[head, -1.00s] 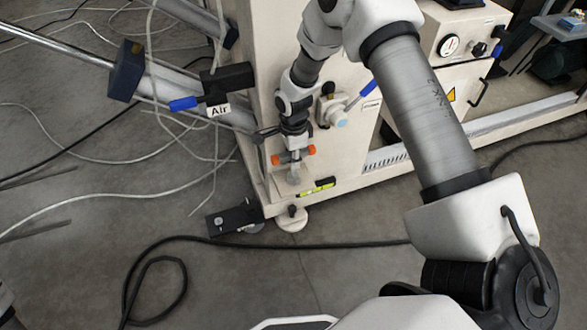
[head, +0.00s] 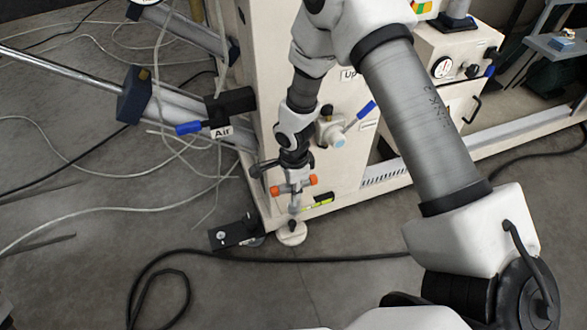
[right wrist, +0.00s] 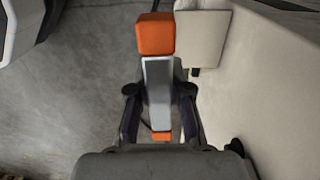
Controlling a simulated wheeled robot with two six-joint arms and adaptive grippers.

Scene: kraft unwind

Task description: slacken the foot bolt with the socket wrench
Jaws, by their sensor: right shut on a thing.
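The socket wrench (head: 294,199) has a grey crossbar with orange ends and a grey socket pointing down. My right gripper (head: 294,182) is shut on its crossbar. In the right wrist view, the crossbar (right wrist: 158,92) runs between the two fingers, with one orange end near the top. The foot bolt (head: 292,224) stands dark on the round pale foot (head: 291,236) at the machine's lower corner. The socket hangs just above the bolt in the head view; I cannot tell whether they touch. My left gripper is not in view.
A yellow-green spirit level (head: 318,202) lies just right of the wrench on the machine base. A black bracket (head: 236,233) sits left of the foot. A valve with a blue handle (head: 335,134) is on the panel above. A black cable (head: 330,258) crosses the floor in front.

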